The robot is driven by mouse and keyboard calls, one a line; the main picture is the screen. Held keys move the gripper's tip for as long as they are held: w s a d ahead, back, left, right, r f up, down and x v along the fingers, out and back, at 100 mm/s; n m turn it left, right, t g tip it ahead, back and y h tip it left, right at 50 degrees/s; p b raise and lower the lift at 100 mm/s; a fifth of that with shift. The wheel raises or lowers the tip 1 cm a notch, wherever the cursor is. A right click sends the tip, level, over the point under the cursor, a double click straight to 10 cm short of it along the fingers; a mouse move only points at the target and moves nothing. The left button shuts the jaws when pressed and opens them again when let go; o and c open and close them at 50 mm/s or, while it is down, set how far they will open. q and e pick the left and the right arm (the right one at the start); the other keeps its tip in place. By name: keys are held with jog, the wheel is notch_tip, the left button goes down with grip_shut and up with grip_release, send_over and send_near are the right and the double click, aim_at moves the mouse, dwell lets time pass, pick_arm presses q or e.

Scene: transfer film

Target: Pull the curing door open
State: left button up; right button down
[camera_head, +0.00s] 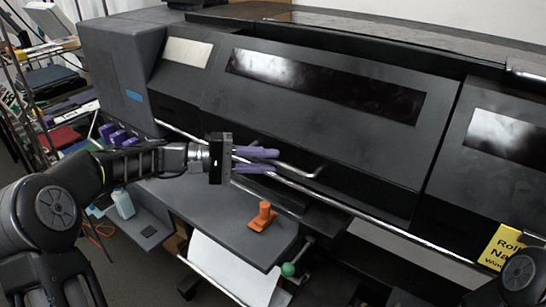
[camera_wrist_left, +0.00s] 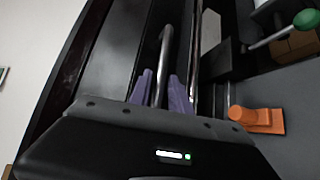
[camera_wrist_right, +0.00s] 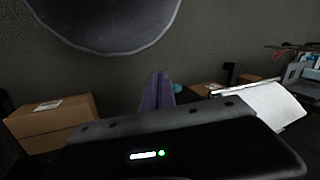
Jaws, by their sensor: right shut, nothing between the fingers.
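The curing door is the wide black panel (camera_head: 310,125) with a dark glossy window across the middle of the machine, and it looks closed. Its curved metal handle (camera_head: 302,173) projects near the lower edge. My left gripper (camera_head: 277,161) is at the handle with its purple fingers apart. In the left wrist view the handle (camera_wrist_left: 163,62) runs between the open fingers (camera_wrist_left: 162,85), nearer the left finger; contact is unclear. My right gripper (camera_wrist_right: 157,85) is shut and empty, away from the door; the head view does not show its fingers.
An orange piece (camera_head: 263,217) sits on the grey shelf (camera_head: 205,207) below the door. A metal rail (camera_head: 350,208) runs along the machine's front. A green knob (camera_head: 288,269) and a yellow sign (camera_head: 505,245) are nearby. Cardboard boxes (camera_wrist_right: 50,120) show in the right wrist view.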

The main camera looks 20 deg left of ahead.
pick_arm(q)
jog(key=shift+x, duration=0.95)
jog(key=shift+c, duration=0.4)
grip_shut()
dwell(0.3)
